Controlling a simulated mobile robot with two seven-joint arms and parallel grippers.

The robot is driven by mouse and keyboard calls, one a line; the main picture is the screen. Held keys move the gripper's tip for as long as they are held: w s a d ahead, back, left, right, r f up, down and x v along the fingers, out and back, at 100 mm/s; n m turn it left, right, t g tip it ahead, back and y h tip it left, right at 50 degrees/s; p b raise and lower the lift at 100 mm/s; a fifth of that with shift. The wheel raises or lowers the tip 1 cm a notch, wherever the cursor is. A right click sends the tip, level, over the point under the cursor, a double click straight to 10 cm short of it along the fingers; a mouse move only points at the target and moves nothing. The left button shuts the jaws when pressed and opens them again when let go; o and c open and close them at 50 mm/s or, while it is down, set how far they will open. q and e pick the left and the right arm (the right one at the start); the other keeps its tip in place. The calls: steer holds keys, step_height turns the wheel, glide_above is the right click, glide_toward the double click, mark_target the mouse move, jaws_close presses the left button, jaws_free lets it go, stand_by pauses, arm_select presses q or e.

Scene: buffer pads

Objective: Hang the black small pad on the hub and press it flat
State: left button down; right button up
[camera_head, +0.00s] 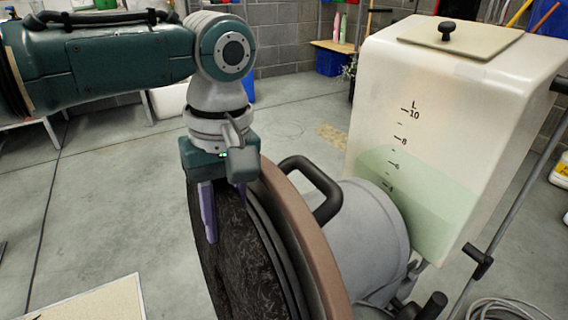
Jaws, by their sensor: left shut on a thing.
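A black round pad (238,262) with a mottled face stands on edge against the round side of a floor machine with a brown rim (300,240). My left gripper (212,222) points down at the pad's upper edge. One purple finger shows in front of the pad's face; the other finger is mostly hidden. The gripper is shut on the pad. The hub is not visible behind the pad, and I cannot tell whether the pad lies fully flat against it. My right gripper is not in view.
The machine's black handle (318,185) and grey motor housing (365,235) are right of the rim. A large white tank (460,110) with greenish liquid stands behind. A pale board (100,303) lies at lower left. The floor at left is clear.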

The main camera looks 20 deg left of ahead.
arm_select(q)
steer(key=shift+w, duration=0.1)
stand_by(0.3)
steer(key=shift+w+d+f, duration=0.1)
steer(key=shift+w+d, duration=0.1)
steer(key=shift+d, duration=0.05)
steer(key=shift+w+d, duration=0.25)
steer(key=shift+w+d+b, duration=0.2)
steer(key=shift+w+b, duration=0.05)
steer(key=shift+b, duration=0.2)
steer(key=shift+p, duration=0.8)
stand_by(0.3)
steer(key=shift+w+f, duration=0.1)
steer(key=shift+f, duration=0.1)
stand_by(0.7)
